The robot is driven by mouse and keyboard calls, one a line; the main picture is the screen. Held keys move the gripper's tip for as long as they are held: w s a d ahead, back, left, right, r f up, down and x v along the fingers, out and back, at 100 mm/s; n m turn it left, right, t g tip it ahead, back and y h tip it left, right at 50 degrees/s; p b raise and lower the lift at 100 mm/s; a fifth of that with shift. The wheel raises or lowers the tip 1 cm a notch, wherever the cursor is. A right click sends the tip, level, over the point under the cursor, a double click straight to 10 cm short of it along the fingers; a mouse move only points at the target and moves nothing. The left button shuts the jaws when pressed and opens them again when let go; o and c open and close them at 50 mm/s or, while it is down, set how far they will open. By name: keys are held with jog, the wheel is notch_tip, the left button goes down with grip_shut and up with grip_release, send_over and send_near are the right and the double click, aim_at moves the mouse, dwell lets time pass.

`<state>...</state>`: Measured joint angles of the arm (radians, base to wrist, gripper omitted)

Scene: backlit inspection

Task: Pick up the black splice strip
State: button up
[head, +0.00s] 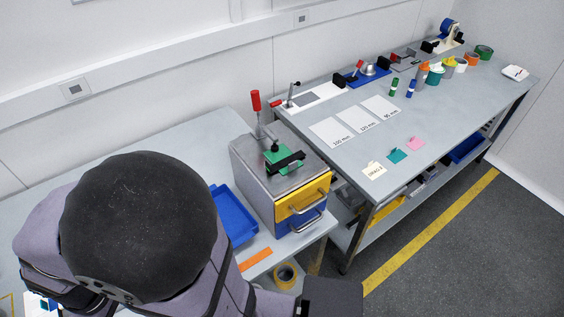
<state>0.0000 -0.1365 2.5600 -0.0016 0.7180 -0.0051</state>
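A short black bar (289,161) lies across a green block (276,153) on top of a small grey drawer cabinet (246,160). It looks like the black splice strip, but at this size I cannot be sure. A toggle clamp with a red handle (256,101) stands just behind it. My arm fills the lower left and runs along the bottom edge towards the cabinet's front. The fingers of my gripper do not show, so I cannot see whether it holds anything.
The cabinet has a yellow drawer (301,198) and a blue drawer (300,219) with protruding handles. A blue tray (233,214) and an orange strip (255,259) lie beside it. A long grey bench (447,110) with cards, tapes and tools stands to the right.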

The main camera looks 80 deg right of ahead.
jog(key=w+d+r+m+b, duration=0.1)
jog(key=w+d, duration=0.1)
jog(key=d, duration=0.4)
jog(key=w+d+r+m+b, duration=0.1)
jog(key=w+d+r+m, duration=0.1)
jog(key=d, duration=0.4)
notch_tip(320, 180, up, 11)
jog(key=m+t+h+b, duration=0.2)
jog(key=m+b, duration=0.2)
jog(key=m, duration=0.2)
send_over(268, 164)
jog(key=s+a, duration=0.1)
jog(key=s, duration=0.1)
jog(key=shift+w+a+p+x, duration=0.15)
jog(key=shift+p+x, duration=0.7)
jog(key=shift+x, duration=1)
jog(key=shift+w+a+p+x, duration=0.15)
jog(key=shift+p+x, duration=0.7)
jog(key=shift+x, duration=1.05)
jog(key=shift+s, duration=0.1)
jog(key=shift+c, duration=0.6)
